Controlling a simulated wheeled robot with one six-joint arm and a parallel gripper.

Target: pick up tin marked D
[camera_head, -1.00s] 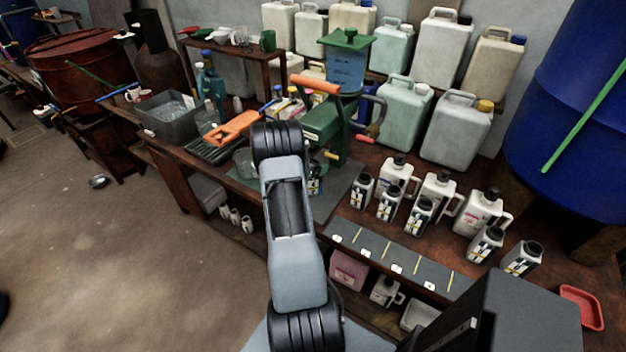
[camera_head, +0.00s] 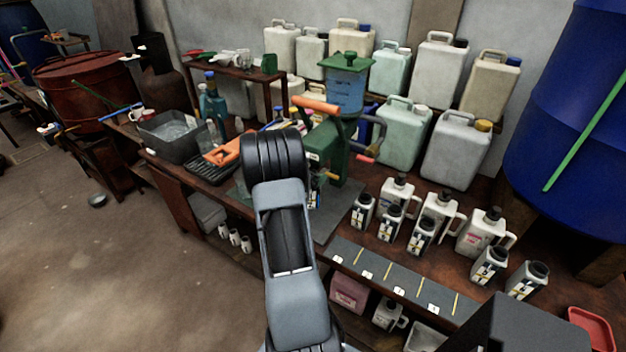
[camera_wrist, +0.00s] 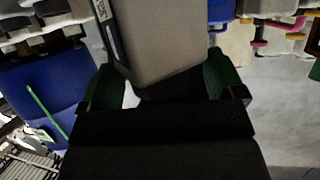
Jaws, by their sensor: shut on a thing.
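In the wrist view, a grey tin (camera_wrist: 170,38) with a dark-edged label on its left side is between the green-padded fingers of my gripper (camera_wrist: 163,82). The gripper is shut on it; the label's letter cannot be read. In the head view my arm hides the gripper and most of what it holds. Several similar small dark-capped tins with black, white and yellow labels stand on the bench, such as one at the left (camera_head: 362,211), one in the middle (camera_head: 421,236) and one at the right (camera_head: 526,281). Their letters are too small to read.
White handled jugs (camera_head: 482,233) stand behind the tins. A dark strip (camera_head: 385,271) with yellow dividers and small white tags lies along the bench front, bare. A green press (camera_head: 335,140) stands behind my arm. A blue vat (camera_head: 570,120) and a red tray (camera_head: 591,328) are at the right.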

